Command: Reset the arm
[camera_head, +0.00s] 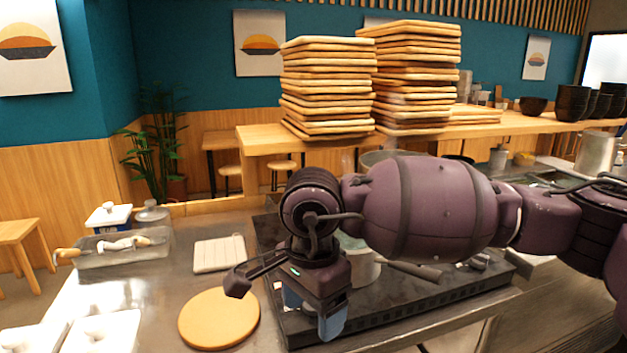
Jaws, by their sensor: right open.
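My right arm (430,208) reaches in from the right and crosses above the stove. My right gripper (284,306) points down, with its fingers spread wide apart and nothing seen between them. One fingertip is over the right edge of the round wooden board (212,320) in the picture, and the other is over the front left part of the black stove (425,302). A pot (364,272) on the stove is mostly hidden behind the arm and gripper. My left gripper is not in view.
A clear tray (100,262) with utensils stands at left, near a white-lidded container (108,216). A pale ribbed slab (219,254) lies on the metal counter. Stacked wooden trays (328,90) and dark bowls (572,103) stand on the rear wooden counter. White lidded containers (102,332) are at front left.

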